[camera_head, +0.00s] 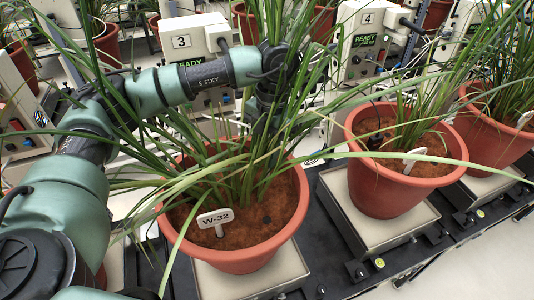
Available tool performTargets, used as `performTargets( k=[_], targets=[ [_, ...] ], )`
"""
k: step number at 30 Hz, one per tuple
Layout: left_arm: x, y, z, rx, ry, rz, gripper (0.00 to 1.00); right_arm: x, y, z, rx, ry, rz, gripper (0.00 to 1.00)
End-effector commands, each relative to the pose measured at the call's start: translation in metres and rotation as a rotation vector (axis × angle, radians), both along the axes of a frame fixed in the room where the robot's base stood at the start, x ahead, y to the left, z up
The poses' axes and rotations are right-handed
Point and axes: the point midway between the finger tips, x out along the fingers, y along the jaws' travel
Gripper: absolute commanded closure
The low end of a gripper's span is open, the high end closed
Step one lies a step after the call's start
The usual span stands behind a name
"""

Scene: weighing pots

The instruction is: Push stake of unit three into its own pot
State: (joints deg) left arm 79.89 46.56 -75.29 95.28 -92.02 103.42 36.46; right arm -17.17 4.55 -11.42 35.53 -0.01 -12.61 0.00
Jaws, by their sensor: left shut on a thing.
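The number 3 box (185,42) stands behind a terracotta pot (243,258) with a leafy plant. This pot has brown soil, a white tag reading W-32 (215,217) standing in it, and a small dark spot (267,220) in the soil. My left gripper (266,128) points down over the back of this pot, among the leaves. It is shut on the stake, but leaves hide the stake and fingertips, so I cannot tell whether the stake touches the soil. My right gripper is not in view.
A second terracotta pot (391,192) stands to the right on a pale scale plate (385,229), with a white tag and dark probe in its soil. The number 4 box (364,38) is behind it. Another pot (494,135) stands farther right. Long leaves cross around my arm.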

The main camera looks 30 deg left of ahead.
Motion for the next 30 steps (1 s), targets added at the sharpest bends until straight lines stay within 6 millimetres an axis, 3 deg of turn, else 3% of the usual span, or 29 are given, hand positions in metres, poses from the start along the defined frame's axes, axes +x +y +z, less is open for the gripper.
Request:
performTargets(
  k=[30],
  targets=[
    [0.000,0.000,-0.015,0.000,0.000,0.000,1.00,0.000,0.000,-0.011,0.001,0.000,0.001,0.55]
  ],
)
